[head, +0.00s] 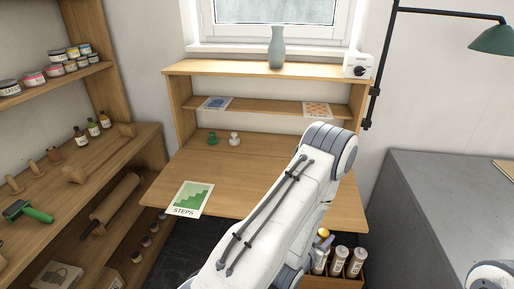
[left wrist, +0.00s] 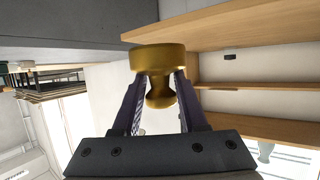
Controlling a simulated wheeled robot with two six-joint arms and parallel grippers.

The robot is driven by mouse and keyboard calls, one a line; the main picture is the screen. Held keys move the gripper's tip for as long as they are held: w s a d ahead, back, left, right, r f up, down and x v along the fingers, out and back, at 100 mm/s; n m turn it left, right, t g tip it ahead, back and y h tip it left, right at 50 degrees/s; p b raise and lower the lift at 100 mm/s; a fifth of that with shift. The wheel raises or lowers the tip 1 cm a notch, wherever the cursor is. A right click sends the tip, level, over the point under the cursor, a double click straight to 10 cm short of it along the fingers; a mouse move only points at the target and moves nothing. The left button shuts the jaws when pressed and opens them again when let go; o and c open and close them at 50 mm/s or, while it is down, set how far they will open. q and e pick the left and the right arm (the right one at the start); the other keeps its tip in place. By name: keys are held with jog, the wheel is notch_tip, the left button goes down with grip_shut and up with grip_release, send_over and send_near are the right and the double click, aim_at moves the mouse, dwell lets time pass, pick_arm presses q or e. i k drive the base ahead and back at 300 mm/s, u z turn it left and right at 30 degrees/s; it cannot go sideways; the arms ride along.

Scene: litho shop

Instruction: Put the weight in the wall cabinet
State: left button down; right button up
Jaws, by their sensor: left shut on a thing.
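My left gripper (left wrist: 160,92) is shut on a brass weight (left wrist: 158,58), a stepped knob shape with a wide disc and a narrower neck between the fingers. In the head view a small gold part of the weight (head: 323,233) shows beside my left arm, below the front edge of the desk; the fingers are mostly hidden there. I cannot make out a wall cabinet in either view. My right gripper is not in view.
A wooden desk (head: 250,183) with a raised shelf stands ahead, holding a STEPS card (head: 187,198) and green and white knobs. A vase (head: 276,47) stands on top. A crate of tubes (head: 337,262) is below. A grey cabinet (head: 430,185) is right, shelves left.

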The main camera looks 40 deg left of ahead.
aim_at(286, 149)
jog(key=u, duration=0.5)
jog(key=i, duration=0.55)
jog(key=u, duration=0.45)
jog(key=i, duration=1)
jog(key=z, duration=0.3)
